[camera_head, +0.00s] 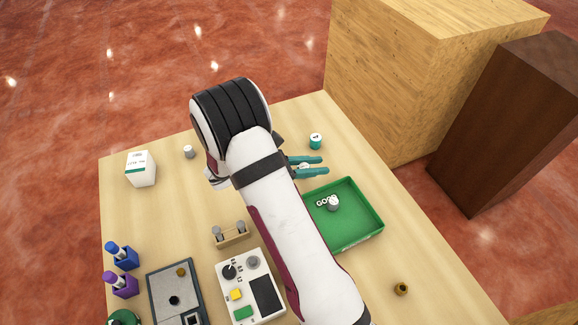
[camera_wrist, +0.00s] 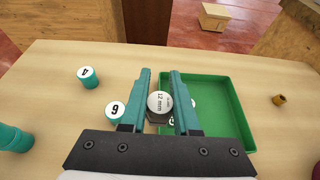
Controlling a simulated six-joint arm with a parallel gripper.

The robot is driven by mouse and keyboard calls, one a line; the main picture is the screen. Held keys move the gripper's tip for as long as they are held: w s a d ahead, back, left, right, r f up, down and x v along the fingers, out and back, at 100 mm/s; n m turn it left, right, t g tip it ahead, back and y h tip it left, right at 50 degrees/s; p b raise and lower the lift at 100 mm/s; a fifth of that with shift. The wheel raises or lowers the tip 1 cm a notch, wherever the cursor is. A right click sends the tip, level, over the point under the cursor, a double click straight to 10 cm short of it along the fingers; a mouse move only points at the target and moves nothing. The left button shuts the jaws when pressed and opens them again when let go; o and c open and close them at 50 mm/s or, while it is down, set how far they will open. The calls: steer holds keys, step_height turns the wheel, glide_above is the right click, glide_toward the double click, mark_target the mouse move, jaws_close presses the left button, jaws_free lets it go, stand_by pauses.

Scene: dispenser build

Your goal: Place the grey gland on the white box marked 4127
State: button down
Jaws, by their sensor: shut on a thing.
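My gripper (camera_head: 307,166) has teal fingers and is shut on a grey gland (camera_wrist: 157,116) with a round white top reading "12 mm". In the wrist view the gland sits between the fingers of my gripper (camera_wrist: 163,78); in the head view it shows only as a small pale spot. My gripper is over the table beside the green tray's far edge. The white box (camera_head: 141,172) stands at the table's far left, well left of my gripper. Its printed marking is too small to read surely, and it is outside the wrist view.
A green tray (camera_head: 368,231) holds a grey, white-topped piece (camera_head: 333,204) and white lettering. Teal jars (camera_head: 316,141) stand near my gripper. Another small grey piece (camera_head: 189,152) stands right of the white box. Bottles, a grey tray and a control box (camera_head: 268,293) crowd the near left.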

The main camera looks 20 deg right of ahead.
steer(key=w+a+r+n+t+y, duration=0.25)
steer(key=w+a+n+t, duration=0.4)
steer(key=w, duration=0.35)
steer(key=w+a+r+n+t+y, duration=0.25)
steer(key=w+a+n+t, duration=0.25)
steer(key=w+a, duration=0.35)
steer(key=w+a+r+n+t+y, duration=0.1)
steer(key=w+a+n+y, duration=0.2)
steer(key=a, duration=0.4)
steer(key=w+a+r+n+t+y, duration=0.1)
steer(key=w+a+r+n+y, duration=0.1)
steer(key=a+n+y, duration=0.45)
steer(key=m+h, duration=0.1)
steer(key=m, duration=0.2)
glide_above(136, 162)
step_height(136, 162, down, 7)
steer(key=shift+d+f, duration=0.1)
steer(key=shift+f, duration=0.1)
step_height(136, 162, down, 3)
steer(key=shift+f, duration=0.45)
